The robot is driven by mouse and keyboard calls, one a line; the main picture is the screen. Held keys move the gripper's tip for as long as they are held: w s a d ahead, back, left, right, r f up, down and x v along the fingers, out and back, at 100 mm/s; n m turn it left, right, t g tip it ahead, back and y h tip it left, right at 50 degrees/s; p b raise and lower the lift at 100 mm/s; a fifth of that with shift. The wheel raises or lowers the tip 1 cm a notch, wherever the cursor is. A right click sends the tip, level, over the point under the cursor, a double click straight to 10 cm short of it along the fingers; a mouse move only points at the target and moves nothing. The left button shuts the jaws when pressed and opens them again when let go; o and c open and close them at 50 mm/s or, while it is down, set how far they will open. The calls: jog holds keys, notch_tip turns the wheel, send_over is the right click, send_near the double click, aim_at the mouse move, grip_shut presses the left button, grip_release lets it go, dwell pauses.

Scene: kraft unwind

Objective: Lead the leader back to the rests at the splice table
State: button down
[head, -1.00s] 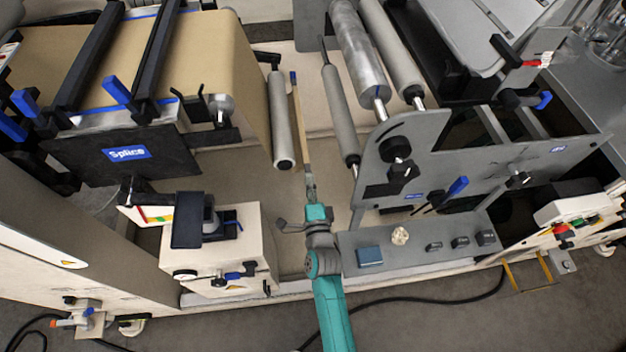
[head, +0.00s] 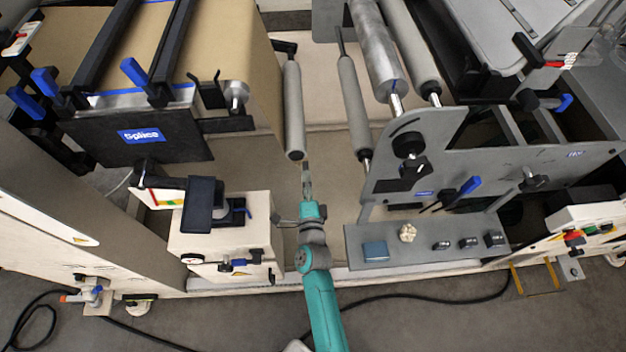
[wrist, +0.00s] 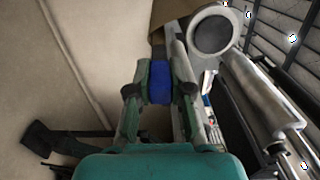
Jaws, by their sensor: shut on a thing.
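My gripper (head: 307,172) is low in front of the near end of a grey roller, to the right of the splice table. In the wrist view its fingers (wrist: 160,92) are closed on a blue piece, which I take to be the leader's end (wrist: 160,80). Brown kraft (wrist: 167,14) shows beyond it; whether the two join is unclear. In the head view the held piece is too small to make out. The splice table (head: 140,137) has a black side plate with a blue label. A black forked bracket (head: 207,93) stands at its right corner.
The grey roller (head: 293,110) hangs just beyond my gripper; a second roller (head: 354,105) is to the right. A cream box (head: 225,235) stands at left. A grey shelf (head: 425,250) with small items lies at right. Bare floor pan shows between the rollers.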

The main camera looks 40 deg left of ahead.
jog(key=s+a, duration=0.4)
jog(key=shift+s+a, duration=0.2)
jog(key=shift+a, duration=0.1)
dwell(0.4)
jog(key=shift+s+a+r, duration=0.6)
jog(key=shift+r, duration=0.3)
notch_tip(320, 180, up, 14)
jog(key=shift+r, duration=0.15)
dwell(0.7)
